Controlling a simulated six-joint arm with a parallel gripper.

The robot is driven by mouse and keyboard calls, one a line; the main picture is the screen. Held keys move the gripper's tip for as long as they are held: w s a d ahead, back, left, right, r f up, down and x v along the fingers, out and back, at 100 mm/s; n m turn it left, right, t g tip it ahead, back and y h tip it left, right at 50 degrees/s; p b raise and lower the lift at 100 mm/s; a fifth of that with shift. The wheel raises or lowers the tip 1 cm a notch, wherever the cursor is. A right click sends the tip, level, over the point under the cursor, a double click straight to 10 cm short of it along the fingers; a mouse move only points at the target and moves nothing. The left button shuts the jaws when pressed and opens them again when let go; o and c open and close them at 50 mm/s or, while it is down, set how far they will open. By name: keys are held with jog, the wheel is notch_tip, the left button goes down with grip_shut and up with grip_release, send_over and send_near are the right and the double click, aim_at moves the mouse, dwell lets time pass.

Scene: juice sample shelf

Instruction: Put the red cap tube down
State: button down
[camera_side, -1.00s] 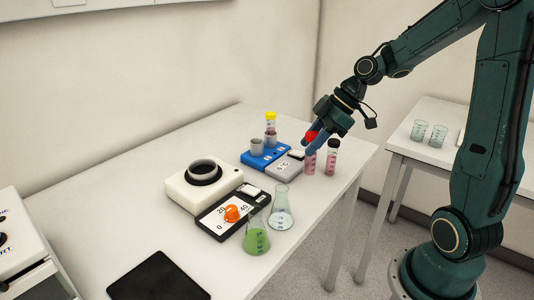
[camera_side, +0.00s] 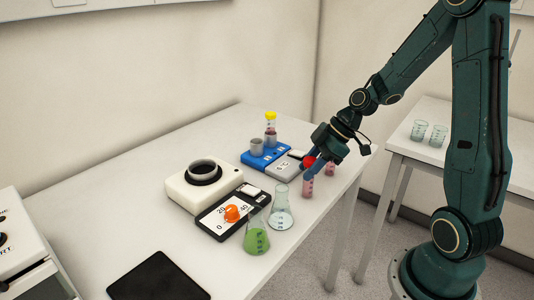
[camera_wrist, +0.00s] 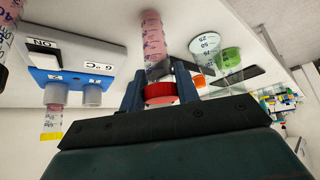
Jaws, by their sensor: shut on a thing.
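The red cap tube holds pink liquid. Its red cap (camera_side: 309,160) and pink body (camera_side: 307,188) show in the side view near the table's right edge, beside the grey block. It hangs upright below my gripper (camera_side: 309,166), which is shut on it at the cap. In the wrist view the red cap (camera_wrist: 159,94) sits between my two fingers, and the pink body (camera_wrist: 153,38) reaches away from them. I cannot tell whether its bottom touches the table (camera_side: 120,215).
A second pink tube (camera_side: 331,169) stands close behind my gripper, partly hidden. A blue block (camera_side: 262,159) with grey holders and a yellow-capped tube (camera_side: 270,119) is to the left. A clear flask (camera_side: 281,212) and a green flask (camera_side: 256,240) stand nearer the front.

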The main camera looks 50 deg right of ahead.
jog(key=shift+f, duration=0.2)
jog(key=c, duration=1)
grip_release()
jog(key=shift+c, duration=0.2)
jog(key=shift+r, duration=0.1)
jog(key=shift+r, duration=0.15)
jog(key=v, duration=1.2)
